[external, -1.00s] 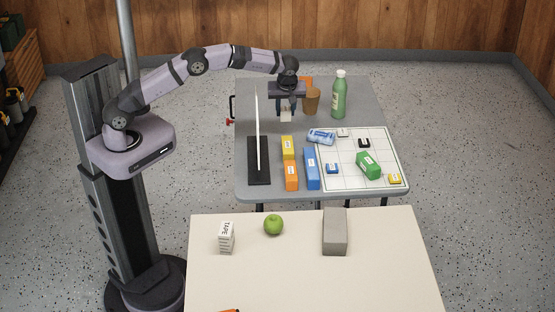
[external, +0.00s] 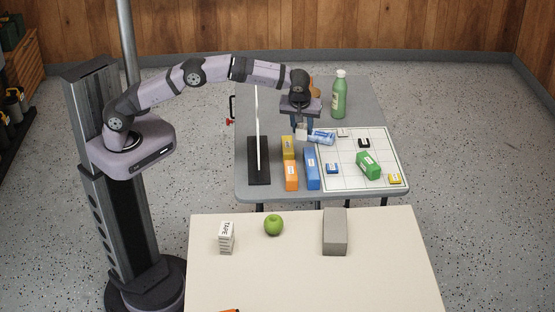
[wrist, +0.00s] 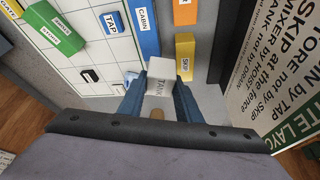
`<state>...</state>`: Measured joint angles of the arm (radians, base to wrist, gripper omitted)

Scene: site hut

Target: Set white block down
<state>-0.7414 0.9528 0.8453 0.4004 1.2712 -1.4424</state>
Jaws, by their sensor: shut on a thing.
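My gripper (external: 303,123) is shut on a white block (external: 301,134) and holds it above the grey table (external: 245,105). In the wrist view, the blue fingers of my gripper (wrist: 158,92) press both sides of the white block (wrist: 160,69), which is labelled TANK. The block is close to the yellow SKIP block (wrist: 185,55) and the blue CABIN block (wrist: 143,25). The white grid board (external: 345,180) lies to the right in the external view. Whether the held block touches anything below cannot be told.
An upright sign panel (external: 258,130) stands left of the blocks. An orange block (external: 291,175) lies before the yellow one. Green (external: 368,165) and several small blocks sit on the board. A green bottle (external: 339,95) stands behind.

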